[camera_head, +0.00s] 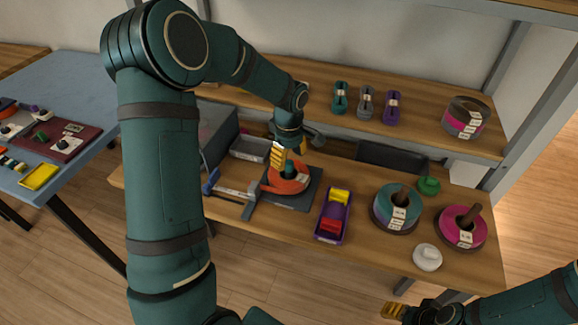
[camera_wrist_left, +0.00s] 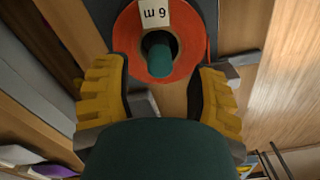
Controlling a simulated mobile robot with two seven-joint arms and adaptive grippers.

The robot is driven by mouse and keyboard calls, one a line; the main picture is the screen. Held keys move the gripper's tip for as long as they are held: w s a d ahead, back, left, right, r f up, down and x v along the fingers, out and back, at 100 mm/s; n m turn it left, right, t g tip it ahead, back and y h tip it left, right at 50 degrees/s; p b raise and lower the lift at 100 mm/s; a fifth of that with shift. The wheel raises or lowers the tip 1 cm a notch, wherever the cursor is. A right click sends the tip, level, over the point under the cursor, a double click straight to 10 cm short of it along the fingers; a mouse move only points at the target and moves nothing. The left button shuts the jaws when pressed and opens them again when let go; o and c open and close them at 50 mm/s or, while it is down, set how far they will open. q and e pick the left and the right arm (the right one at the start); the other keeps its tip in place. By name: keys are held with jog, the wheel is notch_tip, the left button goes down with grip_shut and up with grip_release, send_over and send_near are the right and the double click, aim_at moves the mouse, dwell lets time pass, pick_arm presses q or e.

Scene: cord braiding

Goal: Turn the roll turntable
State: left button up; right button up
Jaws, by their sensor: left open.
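The roll turntable is a dark flat plate (camera_head: 300,199) on the wooden workbench, with an orange roll (camera_head: 281,182) lying on it around a teal central post (camera_head: 290,170). In the left wrist view the orange roll (camera_wrist_left: 192,71) carries a "6 m" label, and the post (camera_wrist_left: 158,55) stands in its hole. My left gripper (camera_head: 286,154) is just above the roll. In the left wrist view its yellow fingers (camera_wrist_left: 165,75) are spread on either side of the roll's near part, holding nothing; contact cannot be told. My right gripper (camera_head: 393,310) is low at the right, clear of the bench.
A purple tray (camera_head: 319,225) with yellow and red pieces stands right of the turntable. Teal (camera_head: 382,206) and pink (camera_head: 451,237) rolls stand farther right. A shelf (camera_head: 425,117) overhangs behind.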

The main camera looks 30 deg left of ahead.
aim_at(289, 172)
pick_arm(q)
jog(key=shift+f, duration=1.45)
grip_shut()
jog(key=shift+m, duration=0.5)
